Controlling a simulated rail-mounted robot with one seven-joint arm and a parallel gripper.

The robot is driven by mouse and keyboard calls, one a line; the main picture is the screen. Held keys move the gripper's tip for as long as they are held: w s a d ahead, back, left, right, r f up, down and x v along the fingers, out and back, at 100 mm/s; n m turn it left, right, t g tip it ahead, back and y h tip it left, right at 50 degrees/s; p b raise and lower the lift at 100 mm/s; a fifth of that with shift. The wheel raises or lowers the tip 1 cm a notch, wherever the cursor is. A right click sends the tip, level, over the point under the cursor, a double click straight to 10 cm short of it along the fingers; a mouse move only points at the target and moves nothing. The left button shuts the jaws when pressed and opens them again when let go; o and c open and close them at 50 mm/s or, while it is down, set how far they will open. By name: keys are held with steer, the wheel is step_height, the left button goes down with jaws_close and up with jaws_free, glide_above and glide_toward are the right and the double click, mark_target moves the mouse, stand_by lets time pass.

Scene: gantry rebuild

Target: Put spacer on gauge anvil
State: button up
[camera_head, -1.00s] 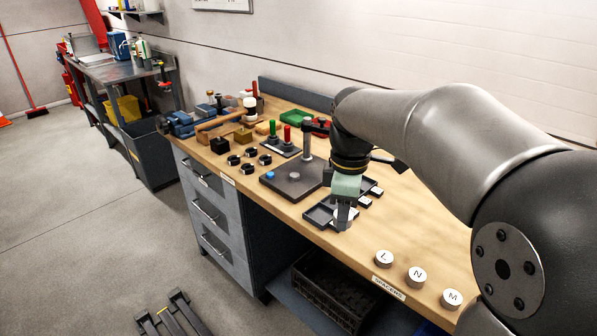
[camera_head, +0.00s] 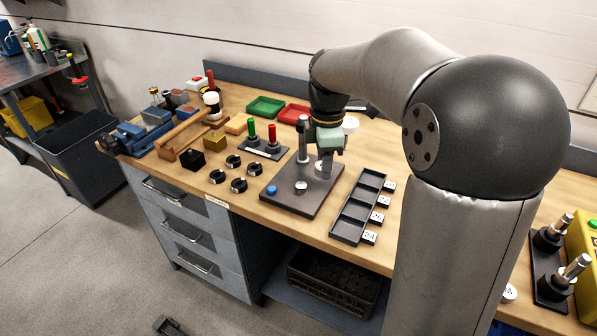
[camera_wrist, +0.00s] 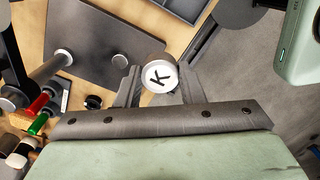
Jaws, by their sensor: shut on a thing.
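My gripper (camera_head: 326,165) is shut on a round spacer (camera_wrist: 159,77) with a white top marked K. The spacer sits between both fingers in the wrist view. The gripper is over the right part of the dark gauge plate (camera_head: 311,202) in the head view, beside the gauge post (camera_head: 302,145). The gauge anvil (camera_head: 301,187), a small pale disc on the plate, is left of and nearer than the gripper. It appears bare.
A blue button (camera_head: 271,190) is on the plate's left. A black compartment tray (camera_head: 347,229) with labelled tags lies to the right. Green and red handled plugs (camera_head: 263,149) and several black rings (camera_head: 239,185) stand to the left. Another spacer (camera_head: 509,292) shows at lower right, past my arm.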

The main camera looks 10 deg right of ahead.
steer(key=w+a+f+p, duration=0.1)
steer(key=w+a+f, duration=0.1)
steer(key=w, duration=0.2)
steer(key=p, duration=0.1)
glide_above(301, 185)
step_height(301, 185, down, 6)
steer(key=shift+r, duration=0.15)
steer(key=shift+w+f, duration=0.1)
steer(key=shift+f, duration=1.5)
steer(key=shift+f, duration=0.2)
steer(key=o, duration=1)
steer(key=shift+r, duration=0.15)
